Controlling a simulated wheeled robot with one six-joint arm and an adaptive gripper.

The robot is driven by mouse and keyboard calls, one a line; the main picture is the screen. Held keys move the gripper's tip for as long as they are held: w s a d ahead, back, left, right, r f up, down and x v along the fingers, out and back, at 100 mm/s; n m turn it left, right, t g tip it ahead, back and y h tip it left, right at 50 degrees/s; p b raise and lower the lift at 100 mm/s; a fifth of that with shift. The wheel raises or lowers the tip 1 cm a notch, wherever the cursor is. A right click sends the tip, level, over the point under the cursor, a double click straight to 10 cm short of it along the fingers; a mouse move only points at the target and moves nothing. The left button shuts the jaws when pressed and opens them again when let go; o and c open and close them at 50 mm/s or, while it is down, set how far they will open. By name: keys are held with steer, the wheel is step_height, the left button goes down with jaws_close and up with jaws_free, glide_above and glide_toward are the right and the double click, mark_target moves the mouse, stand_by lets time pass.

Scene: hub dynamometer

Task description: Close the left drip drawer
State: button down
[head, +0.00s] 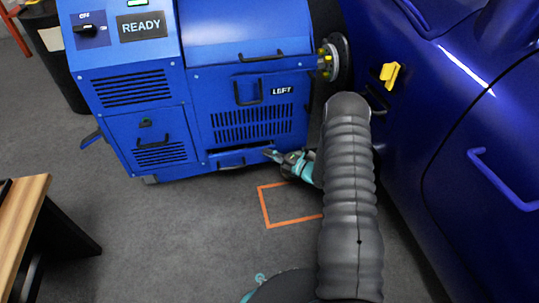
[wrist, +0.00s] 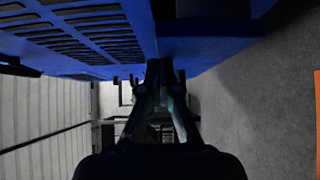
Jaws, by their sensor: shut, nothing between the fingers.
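The blue dynamometer cabinet marked LEFT (head: 255,80) stands upright in the head view. Low on its front, below the slotted vent, is the left drip drawer (head: 232,162), a low front with a dark handle slot. I cannot tell how far it stands out. My gripper (head: 268,154) is shut and empty, at the right end of the drawer front, close to the floor. In the wrist view my gripper's fingers (wrist: 166,72) are together just below a blue edge of the cabinet (wrist: 100,35). Whether they touch it is not clear.
A blue vehicle (head: 440,120) with a yellow clip (head: 390,75) stands close on the right. A hub fitting (head: 335,62) juts between cabinet and vehicle. An orange floor outline (head: 268,208) lies in front. A wooden bench (head: 22,205) is at left; the grey floor between is clear.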

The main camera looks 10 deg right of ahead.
steer(key=shift+d, duration=0.1)
step_height(320, 180, up, 9)
steer(key=shift+r, duration=0.2)
steer(key=c, duration=1.6)
jaws_free()
steer(key=shift+r, duration=0.25)
steer(key=o, duration=0.4)
steer(key=shift+g+y, duration=0.4)
steer(key=shift+g, duration=0.3)
steer(key=a, duration=0.2)
steer(key=s+a+f, duration=0.1)
steer(key=a, duration=0.1)
steer(key=a+f, duration=0.1)
steer(key=a, duration=0.1)
steer(key=shift+s+a, duration=0.15)
steer(key=m+t+h, duration=0.3)
steer(key=m+h, duration=0.2)
steer(key=h, duration=0.2)
glide_toward(232, 167)
steer(key=x, duration=0.3)
steer(key=b+x, duration=0.1)
steer(key=x, duration=0.6)
steer(key=shift+f+b, duration=0.35)
